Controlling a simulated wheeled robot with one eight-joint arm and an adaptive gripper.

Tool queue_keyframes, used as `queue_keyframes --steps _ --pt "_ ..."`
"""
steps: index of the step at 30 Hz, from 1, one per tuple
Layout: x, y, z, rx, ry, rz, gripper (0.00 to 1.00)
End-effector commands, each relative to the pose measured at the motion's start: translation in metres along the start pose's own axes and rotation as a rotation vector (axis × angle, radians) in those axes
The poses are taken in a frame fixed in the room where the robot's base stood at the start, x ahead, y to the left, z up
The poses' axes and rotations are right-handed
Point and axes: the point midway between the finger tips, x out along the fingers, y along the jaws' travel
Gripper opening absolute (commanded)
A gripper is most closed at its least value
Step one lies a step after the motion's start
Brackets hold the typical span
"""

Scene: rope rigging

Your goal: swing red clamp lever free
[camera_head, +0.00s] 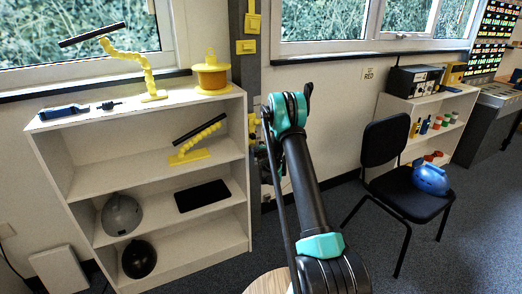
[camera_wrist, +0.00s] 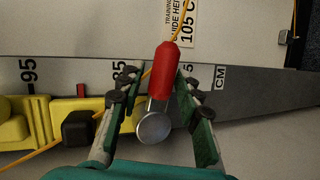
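The red clamp lever (camera_wrist: 164,75), a rounded red grip on a metal stem with a round metal knob at its near end, lies between the two fingers of my gripper (camera_wrist: 158,82) in the wrist view. The fingers are spread, with a gap showing on each side of the lever. The yellow clamp body (camera_wrist: 80,122), with a black block on it, sits to the left of the lever. In the head view my own arm hides the gripper and the lever. Some yellow clamp parts (camera_head: 254,128) show on the grey post beside the arm.
A grey scale bar (camera_wrist: 250,92) with height marks runs behind the lever, and a thin orange rope (camera_wrist: 180,20) passes above it. A white shelf unit (camera_head: 140,110) stands left of the post. A black chair (camera_head: 385,145) with a blue helmet (camera_head: 431,179) stands right.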

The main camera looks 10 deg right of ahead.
Motion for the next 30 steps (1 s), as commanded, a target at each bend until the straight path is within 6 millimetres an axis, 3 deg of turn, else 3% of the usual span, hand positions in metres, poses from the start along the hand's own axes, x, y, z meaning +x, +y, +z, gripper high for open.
queue_keyframes --steps 9,14,24,30 --pt "0.0 0.0 0.0 0.001 0.0 -0.001 0.42" --pt "-0.011 0.0 0.0 0.001 0.0 -0.001 0.42" --pt "-0.077 0.0 0.0 0.001 0.001 -0.001 0.42" --pt "-0.107 0.0 0.0 0.0 0.0 -0.001 0.42"
